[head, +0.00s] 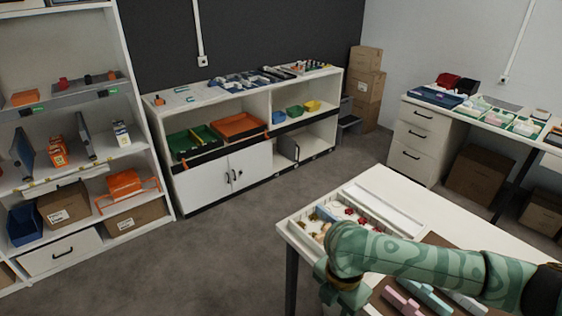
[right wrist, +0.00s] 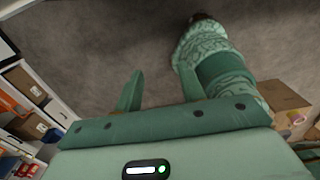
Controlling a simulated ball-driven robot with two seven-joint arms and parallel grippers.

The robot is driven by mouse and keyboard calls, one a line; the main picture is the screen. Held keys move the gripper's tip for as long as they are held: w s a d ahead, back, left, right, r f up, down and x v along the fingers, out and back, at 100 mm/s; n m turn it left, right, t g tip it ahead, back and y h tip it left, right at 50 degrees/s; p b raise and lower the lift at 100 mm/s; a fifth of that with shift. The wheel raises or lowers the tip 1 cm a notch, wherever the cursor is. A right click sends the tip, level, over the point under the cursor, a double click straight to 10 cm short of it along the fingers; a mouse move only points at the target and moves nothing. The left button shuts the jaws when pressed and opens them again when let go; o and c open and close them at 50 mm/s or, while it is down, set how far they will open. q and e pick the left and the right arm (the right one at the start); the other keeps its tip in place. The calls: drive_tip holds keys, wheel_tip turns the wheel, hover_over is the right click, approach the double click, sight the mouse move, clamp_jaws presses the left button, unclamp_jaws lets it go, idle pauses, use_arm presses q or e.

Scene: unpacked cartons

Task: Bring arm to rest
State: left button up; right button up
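My right arm reaches in from the right in the head view, in a green patterned sleeve, over the near corner of the white table (head: 385,181). My right gripper (head: 342,290) hangs at the left end of this arm, by the table's front edge. In the right wrist view the two fingers of my right gripper (right wrist: 158,90) stand apart, with only grey floor between them. A patterned green link of my own body shows beside them. My left gripper is in neither view.
A sectioned tray (head: 305,226) with small parts lies on the table, near the arm. Pink and green items (head: 402,301) lie below the forearm. A shelf (head: 75,184) and a low cabinet (head: 215,185) stand across open grey floor (head: 215,250).

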drive_tip(key=w+a+f+m+t+y, duration=0.2)
drive_tip(key=w+f+m+y, duration=0.15)
drive_tip(key=f+m, duration=0.6)
drive_tip(key=s+d+f+m+t+b, duration=0.1)
drive_tip(key=s+d+f+m, duration=0.15)
drive_tip(key=f, duration=0.55)
drive_tip(key=s+d+f+m, duration=0.1)
drive_tip(key=d+f+m, duration=0.2)
drive_tip(key=f, duration=0.5)
drive_tip(key=s+d+f+m+h, duration=0.1)
drive_tip(key=s+d+f+m, duration=0.1)
drive_tip(key=s+d+f, duration=0.5)
drive_tip(key=s+f+m+h, duration=0.2)
drive_tip(key=s+f, duration=0.3)
drive_tip(key=s, duration=0.5)
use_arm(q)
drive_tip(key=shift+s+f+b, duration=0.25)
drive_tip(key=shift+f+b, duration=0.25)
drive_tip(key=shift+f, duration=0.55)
use_arm(e)
drive_tip(key=s+d+f+m+g, duration=0.1)
drive_tip(key=s+f, duration=0.1)
drive_tip(key=s, duration=0.8)
drive_tip(key=s+d+f+m+g, duration=0.1)
drive_tip(key=s+d+f+m, duration=0.1)
drive_tip(key=s, duration=0.9)
drive_tip(key=shift+d+f, duration=0.2)
drive_tip(key=shift+f, duration=0.2)
